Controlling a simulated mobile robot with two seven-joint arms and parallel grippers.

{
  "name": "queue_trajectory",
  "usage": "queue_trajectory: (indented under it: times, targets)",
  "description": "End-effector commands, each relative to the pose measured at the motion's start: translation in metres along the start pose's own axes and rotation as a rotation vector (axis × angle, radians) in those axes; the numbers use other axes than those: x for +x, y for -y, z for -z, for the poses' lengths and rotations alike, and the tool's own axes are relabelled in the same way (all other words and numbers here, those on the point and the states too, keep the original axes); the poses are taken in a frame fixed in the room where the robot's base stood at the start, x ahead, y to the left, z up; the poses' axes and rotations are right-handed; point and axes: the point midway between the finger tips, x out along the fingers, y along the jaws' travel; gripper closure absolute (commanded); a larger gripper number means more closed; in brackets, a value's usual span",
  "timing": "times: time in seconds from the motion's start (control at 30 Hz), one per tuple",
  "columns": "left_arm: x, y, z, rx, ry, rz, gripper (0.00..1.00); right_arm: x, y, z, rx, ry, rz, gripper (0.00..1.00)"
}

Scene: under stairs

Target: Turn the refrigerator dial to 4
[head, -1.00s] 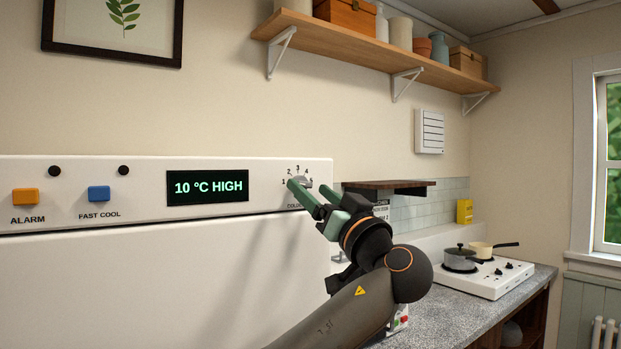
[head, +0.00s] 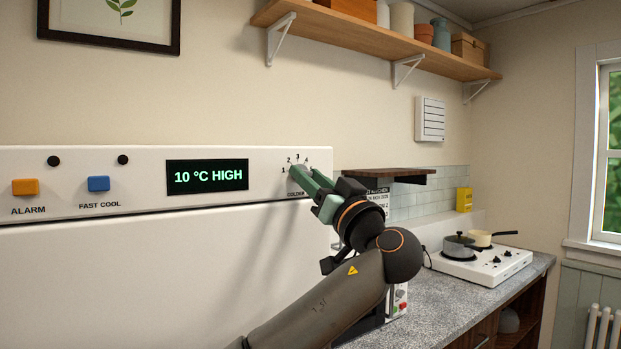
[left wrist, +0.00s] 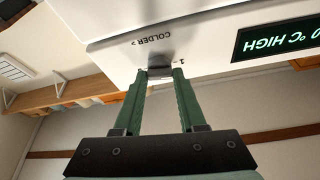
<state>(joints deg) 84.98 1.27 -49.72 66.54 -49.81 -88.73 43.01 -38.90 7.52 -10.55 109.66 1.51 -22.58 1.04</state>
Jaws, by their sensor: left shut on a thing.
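The refrigerator (head: 120,290) is white, with a panel along its top. Its dial is covered by my left gripper (head: 302,178) in the head view; the printed numbers 1 to 4 show around it. In the left wrist view the grey dial (left wrist: 160,71) sits between the two green fingertips, which are shut on it. The numeral 1 and the word COLDER show beside it. I cannot tell which number the dial points to. The display (head: 207,176) reads 10 °C HIGH. My right gripper is not in view.
An orange button (head: 25,187) and a blue button (head: 98,184) are on the panel to the left. A small dark wooden shelf (head: 385,173) juts from the wall just right of the dial. A counter (head: 440,300) with a hob (head: 485,265) and pans extends right.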

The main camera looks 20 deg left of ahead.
Motion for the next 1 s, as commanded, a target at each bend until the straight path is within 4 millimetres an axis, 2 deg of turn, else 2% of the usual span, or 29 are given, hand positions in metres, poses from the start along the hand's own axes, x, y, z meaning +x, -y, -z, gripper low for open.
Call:
queue_trajectory:
  times: [0.1, 0.53, 0.77, 1.0]
  targets:
    - [0.0, 0.0, 0.0, 0.0, 0.0, 0.0, 1.0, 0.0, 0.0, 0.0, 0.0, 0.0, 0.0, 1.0]
    - [-0.001, 0.0, -0.002, 0.037, 0.002, -0.017, 1.0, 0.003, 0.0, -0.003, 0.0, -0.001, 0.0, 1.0]
    - [-0.001, 0.001, -0.003, 0.16, 0.001, -0.07, 1.0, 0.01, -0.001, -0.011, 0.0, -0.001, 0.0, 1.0]
    - [-0.001, 0.002, -0.001, 0.358, 0.001, -0.153, 1.0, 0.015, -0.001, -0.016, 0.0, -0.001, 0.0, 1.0]
